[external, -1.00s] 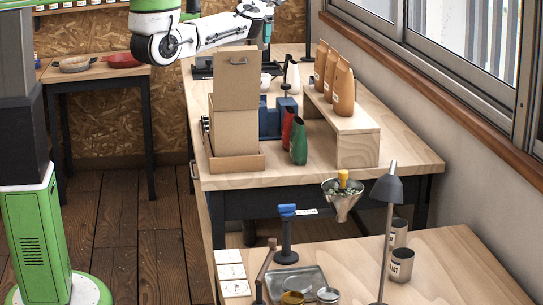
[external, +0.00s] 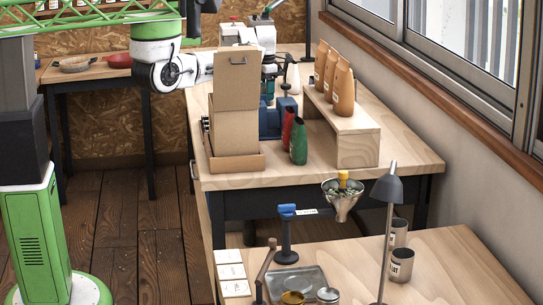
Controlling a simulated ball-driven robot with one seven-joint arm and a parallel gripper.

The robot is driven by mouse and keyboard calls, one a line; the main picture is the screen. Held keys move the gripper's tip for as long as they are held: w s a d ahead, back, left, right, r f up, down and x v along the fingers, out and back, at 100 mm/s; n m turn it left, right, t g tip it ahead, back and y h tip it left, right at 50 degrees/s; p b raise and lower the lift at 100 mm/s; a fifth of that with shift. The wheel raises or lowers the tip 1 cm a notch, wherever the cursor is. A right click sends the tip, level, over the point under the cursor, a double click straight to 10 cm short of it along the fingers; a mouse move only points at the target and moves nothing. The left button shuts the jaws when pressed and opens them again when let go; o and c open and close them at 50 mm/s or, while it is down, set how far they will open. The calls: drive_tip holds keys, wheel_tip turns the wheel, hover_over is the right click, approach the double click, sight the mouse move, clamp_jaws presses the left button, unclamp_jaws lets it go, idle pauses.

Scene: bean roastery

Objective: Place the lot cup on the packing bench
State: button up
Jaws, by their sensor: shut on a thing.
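The packing bench (external: 222,181) is the long wooden bench with bags and boxes. My gripper (external: 269,78) is low over its far part, behind the cardboard box and the blue device. It is shut on a small pale thing, probably the lot cup; this is mostly hidden, and I cannot tell whether it touches the bench top. Two grey metal cups (external: 401,265) with white labels stand on the near bench (external: 450,262) at the right; the front label seems to read LOT.
A tall cardboard box (external: 235,115), a blue device (external: 271,122), red and green bags (external: 298,142) and a wooden riser (external: 357,148) with brown bags (external: 343,90) crowd the packing bench. Its front right top is clear. A lamp (external: 387,190) and funnel (external: 343,196) stand nearer.

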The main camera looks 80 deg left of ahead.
drive_tip(key=shift+f, duration=2.4)
drive_tip(key=shift+f, duration=0.1)
drive_tip(key=shift+f, duration=0.15)
drive_tip(key=o, duration=1.1)
wheel_tip(320, 180, up, 12)
drive_tip(key=shift+r, duration=0.25)
